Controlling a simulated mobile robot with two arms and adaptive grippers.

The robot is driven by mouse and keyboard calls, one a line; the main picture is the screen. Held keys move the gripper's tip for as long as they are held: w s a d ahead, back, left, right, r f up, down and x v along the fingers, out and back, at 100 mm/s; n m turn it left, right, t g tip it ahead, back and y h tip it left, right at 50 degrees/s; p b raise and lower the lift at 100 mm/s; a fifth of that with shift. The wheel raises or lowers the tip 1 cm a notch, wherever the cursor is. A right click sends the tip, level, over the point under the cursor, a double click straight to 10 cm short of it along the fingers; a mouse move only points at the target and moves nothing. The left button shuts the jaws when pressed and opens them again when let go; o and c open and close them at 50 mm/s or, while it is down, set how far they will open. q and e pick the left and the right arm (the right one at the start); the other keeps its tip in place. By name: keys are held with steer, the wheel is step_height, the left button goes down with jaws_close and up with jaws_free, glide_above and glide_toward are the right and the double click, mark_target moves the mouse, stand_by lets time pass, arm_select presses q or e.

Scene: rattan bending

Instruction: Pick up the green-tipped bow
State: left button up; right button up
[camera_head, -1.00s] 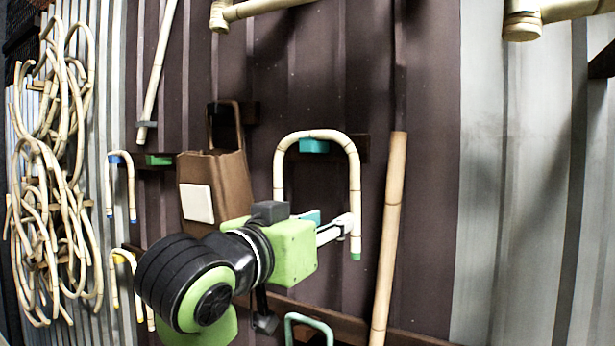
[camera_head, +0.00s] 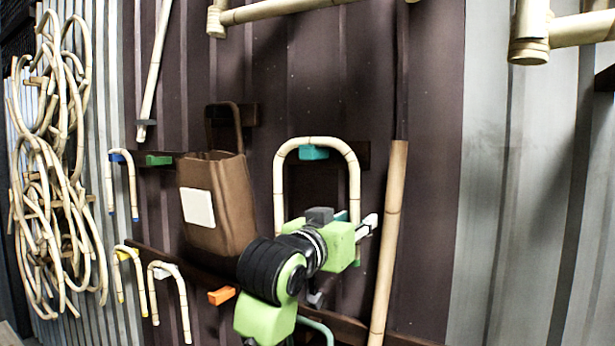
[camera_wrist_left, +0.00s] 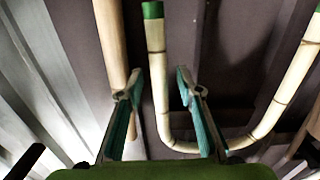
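The green-tipped bow (camera_head: 353,180) is a pale, bent rattan arch hanging over a teal peg (camera_head: 314,153) on the dark wall in the head view. In the left wrist view the bow (camera_wrist_left: 157,75) appears upside down, with its green tip (camera_wrist_left: 152,10) at the top. My left gripper (camera_wrist_left: 158,78) is open, with one teal-padded finger on each side of the bow's green-tipped leg. I see gaps between the leg and both fingers. In the head view the gripper (camera_head: 362,226) covers the lower part of that leg. My right gripper is not in view.
A thick pole (camera_head: 390,230) stands just right of the bow, close to one finger. A brown bag (camera_head: 232,195) hangs to the left. Blue-tipped (camera_head: 131,180), yellow-tipped (camera_head: 121,282) and pale-pegged (camera_head: 182,300) bows hang farther left. A green peg (camera_head: 159,160) and orange peg (camera_head: 221,296) are bare.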

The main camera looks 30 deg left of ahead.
arm_select(q)
steer(key=shift+w, duration=0.25)
jaws_close()
steer(key=shift+r, duration=0.1)
